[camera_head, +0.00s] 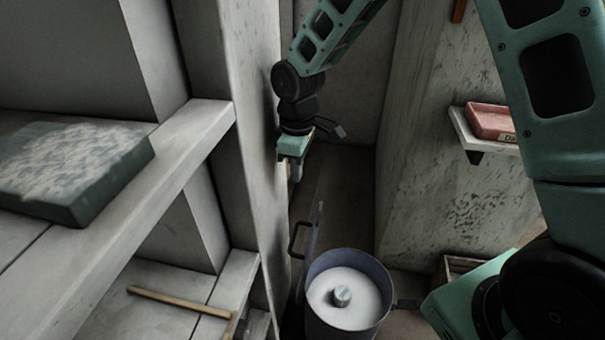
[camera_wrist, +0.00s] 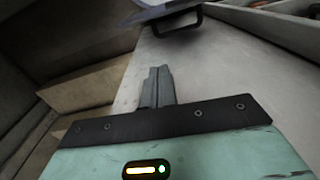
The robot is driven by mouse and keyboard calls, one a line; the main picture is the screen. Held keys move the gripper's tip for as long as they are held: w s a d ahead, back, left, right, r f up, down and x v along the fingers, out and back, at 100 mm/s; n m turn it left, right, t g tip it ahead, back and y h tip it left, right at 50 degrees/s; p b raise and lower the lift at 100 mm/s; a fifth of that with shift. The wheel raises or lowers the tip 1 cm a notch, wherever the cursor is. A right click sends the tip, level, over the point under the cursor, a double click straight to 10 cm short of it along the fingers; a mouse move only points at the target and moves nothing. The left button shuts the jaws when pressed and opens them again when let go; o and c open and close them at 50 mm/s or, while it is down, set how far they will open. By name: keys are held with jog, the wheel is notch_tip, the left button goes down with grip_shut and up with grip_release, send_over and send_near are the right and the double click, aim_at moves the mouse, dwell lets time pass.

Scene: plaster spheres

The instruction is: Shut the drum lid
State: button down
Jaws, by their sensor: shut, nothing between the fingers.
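The round blue-grey drum (camera_head: 379,322) stands on the floor at the bottom middle of the head view. Its top is open, showing a pale white fill with a small grey cylindrical piece (camera_head: 341,295) in it. The drum lid (camera_head: 314,243) stands raised on the drum's left side, nearly edge-on, with a dark handle (camera_head: 294,240) facing left. My gripper (camera_head: 297,172) is shut and empty, above the lid and apart from it. In the wrist view, the shut fingers (camera_wrist: 158,72) point toward the lid's handle (camera_wrist: 180,32) and part of the lid (camera_wrist: 150,12) at the top.
A shelf unit (camera_head: 190,135) fills the left, with its side panel close beside my gripper and the lid. It bears a thick green-edged slab (camera_head: 75,168) and a wooden stick (camera_head: 178,302). A small wall shelf (camera_head: 470,138) with a pink tray (camera_head: 490,120) is at the right.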

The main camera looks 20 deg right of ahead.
jog(key=f, duration=0.2)
jog(key=s+d+f+b, duration=0.1)
jog(key=f, duration=0.2)
jog(key=f+b, duration=0.1)
jog(key=f, duration=0.2)
jog(key=shift+s+d+f, duration=0.1)
jog(key=shift+s+d, duration=0.15)
jog(key=shift+d, duration=0.15)
jog(key=shift+s+d+f, duration=0.15)
jog(key=shift+s+d, duration=0.35)
jog(key=shift+d, duration=0.05)
jog(key=shift+d, duration=0.15)
